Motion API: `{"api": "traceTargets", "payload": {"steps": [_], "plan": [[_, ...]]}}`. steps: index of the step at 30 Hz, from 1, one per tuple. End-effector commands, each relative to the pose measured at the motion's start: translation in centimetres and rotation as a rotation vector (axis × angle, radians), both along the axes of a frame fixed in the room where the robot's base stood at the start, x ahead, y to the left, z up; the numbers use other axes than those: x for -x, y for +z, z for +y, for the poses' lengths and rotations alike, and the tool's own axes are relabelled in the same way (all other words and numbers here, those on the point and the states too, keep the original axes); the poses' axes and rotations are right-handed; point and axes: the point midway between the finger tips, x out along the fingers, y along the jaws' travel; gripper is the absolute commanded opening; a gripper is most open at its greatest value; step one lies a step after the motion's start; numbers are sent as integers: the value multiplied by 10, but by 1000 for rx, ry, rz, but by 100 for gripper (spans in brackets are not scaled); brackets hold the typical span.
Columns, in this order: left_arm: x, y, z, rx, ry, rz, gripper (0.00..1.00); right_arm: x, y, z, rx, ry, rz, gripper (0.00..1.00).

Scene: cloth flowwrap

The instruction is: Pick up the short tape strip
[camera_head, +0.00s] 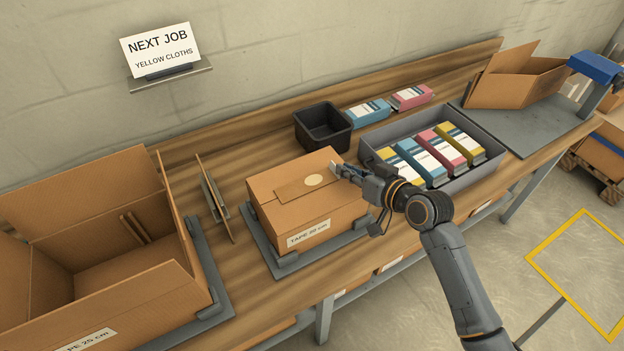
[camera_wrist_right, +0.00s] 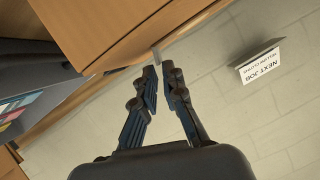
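My right gripper (camera_head: 335,170) is over the right end of the closed carton (camera_head: 345,210), whose front label reads "TAPE 20 cm". In the right wrist view, the fingertips of the right gripper (camera_wrist_right: 160,68) come close together around a small pale grey strip (camera_wrist_right: 157,53), which looks like the short tape strip. The strip appears pinched at the tips, near the carton's edge. A brown band with a round cream label (camera_head: 313,180) lies across the carton top. My left gripper is out of view.
An open carton (camera_head: 60,195) stands at left, beside a small upright rack (camera_head: 215,200). A black bin (camera_head: 322,128) and a grey tray (camera_head: 480,178) of coloured packs lie behind and right. Another open carton (camera_head: 515,80) is at far right.

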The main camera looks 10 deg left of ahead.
Motion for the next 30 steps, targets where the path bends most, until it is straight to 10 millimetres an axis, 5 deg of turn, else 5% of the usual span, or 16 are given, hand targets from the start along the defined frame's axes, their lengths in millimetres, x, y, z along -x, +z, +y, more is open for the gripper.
{"api": "traceTargets", "payload": {"steps": [9, 16, 18, 30], "plan": [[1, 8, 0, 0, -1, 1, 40, -23, -12, 23, -1, 0, 1, 9], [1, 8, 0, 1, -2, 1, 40, -24, -12, 23, 0, 0, 0, 9], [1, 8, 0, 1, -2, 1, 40, -24, -12, 23, 0, 0, 0, 0], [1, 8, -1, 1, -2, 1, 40, -24, -12, 23, 0, 0, 0, 0]]}}
